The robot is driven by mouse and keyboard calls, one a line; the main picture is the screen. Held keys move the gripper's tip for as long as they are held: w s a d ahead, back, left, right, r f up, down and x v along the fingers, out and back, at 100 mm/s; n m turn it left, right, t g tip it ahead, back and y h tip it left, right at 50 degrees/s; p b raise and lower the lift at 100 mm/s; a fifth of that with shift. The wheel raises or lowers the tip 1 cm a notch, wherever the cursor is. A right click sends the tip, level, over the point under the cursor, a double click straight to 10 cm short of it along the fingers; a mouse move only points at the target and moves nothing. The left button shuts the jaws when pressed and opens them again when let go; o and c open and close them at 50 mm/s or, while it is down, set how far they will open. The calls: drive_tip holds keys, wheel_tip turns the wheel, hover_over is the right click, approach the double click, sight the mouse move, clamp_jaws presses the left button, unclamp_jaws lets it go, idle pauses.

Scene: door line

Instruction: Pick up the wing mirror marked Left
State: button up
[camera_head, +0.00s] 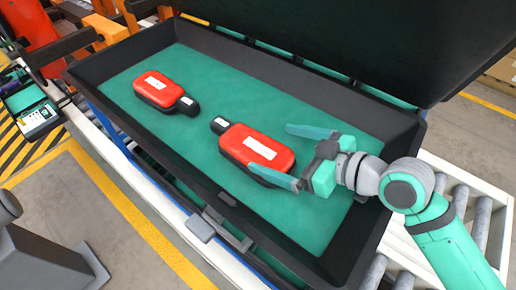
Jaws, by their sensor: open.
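Two red wing mirrors with black stubby mounts lie apart on the green floor of a black crate (120,62). The upper-left mirror (150,84) has its mount pointing right and down. The other mirror (282,152) lies near the middle with its mount pointing up and left. Each has a white label, but the print is too small to read, so I cannot tell which is marked Left. My gripper (288,156) is open and empty, coming from the right. One finger is above the middle mirror, the other beside its lower edge; contact cannot be told.
The crate's dark lid (370,40) stands open along the back. Roller conveyor (482,215) runs beneath the crate. The crate's right floor is clear. A small device (35,115) stands at the left.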

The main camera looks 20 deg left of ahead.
sight(250, 142)
drive_tip(key=x, duration=0.3)
drive_tip(key=shift+a, duration=0.15)
drive_tip(key=shift+f+x, duration=0.2)
drive_tip(key=shift+x, duration=1.2)
drive_tip(key=shift+f+x, duration=0.15)
drive_tip(key=shift+x, duration=1.3)
drive_tip(key=shift+s, duration=0.15)
drive_tip(key=shift+c, duration=0.3)
drive_tip(key=c, duration=1.7)
drive_tip(key=shift+r, duration=0.1)
drive_tip(key=shift+c, duration=0.2)
drive_tip(key=shift+r, duration=0.1)
